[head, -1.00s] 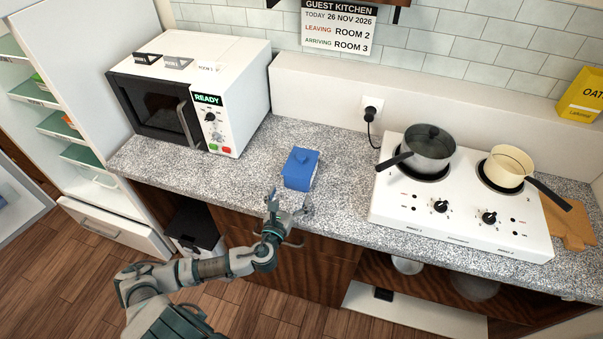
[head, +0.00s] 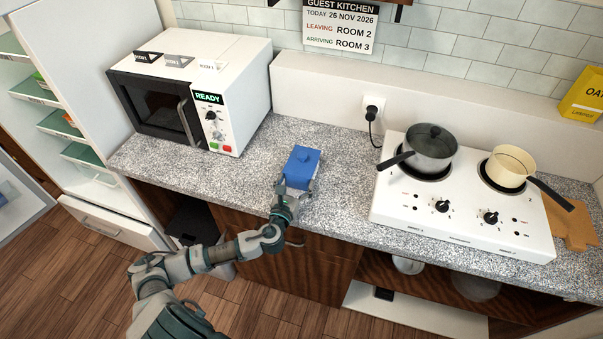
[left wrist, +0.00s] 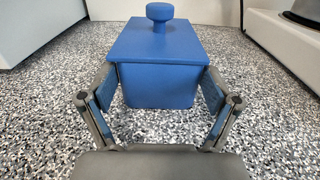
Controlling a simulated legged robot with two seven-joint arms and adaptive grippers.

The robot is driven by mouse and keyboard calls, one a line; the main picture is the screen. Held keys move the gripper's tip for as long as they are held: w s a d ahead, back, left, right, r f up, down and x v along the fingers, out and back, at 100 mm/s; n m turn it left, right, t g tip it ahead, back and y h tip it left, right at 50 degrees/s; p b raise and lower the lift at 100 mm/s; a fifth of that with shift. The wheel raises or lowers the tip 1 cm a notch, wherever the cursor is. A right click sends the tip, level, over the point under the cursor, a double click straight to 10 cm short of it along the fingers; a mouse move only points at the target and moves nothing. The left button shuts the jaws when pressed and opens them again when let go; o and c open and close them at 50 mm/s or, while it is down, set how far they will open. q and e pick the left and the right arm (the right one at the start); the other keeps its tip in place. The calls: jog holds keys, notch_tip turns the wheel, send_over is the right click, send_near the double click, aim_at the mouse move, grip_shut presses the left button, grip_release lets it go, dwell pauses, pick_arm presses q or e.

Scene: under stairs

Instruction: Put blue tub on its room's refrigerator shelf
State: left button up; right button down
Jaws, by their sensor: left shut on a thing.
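The blue tub (head: 304,160), a box with a knobbed lid, stands upright on the speckled counter between the microwave and the stove. My left gripper (head: 292,189) reaches it from the front edge of the counter. In the left wrist view the tub (left wrist: 158,80) sits between the two fingers of my left gripper (left wrist: 158,92), which are shut on its sides below the lid. The refrigerator (head: 75,85) stands open at the left, with several green-edged shelves (head: 60,125) showing. Labels on the shelf edges are too small to read. My right gripper is not in view.
A white microwave (head: 190,90) reading READY stands left of the tub. A stove (head: 450,215) with a grey pot (head: 432,150) and a cream pan (head: 508,165) is at the right. A wall sign (head: 340,25) reads "LEAVING ROOM 2, ARRIVING ROOM 3". Open counter lies around the tub.

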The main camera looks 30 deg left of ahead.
pick_arm(q)
jog(key=shift+a+r, duration=0.1)
jog(key=shift+r, duration=0.1)
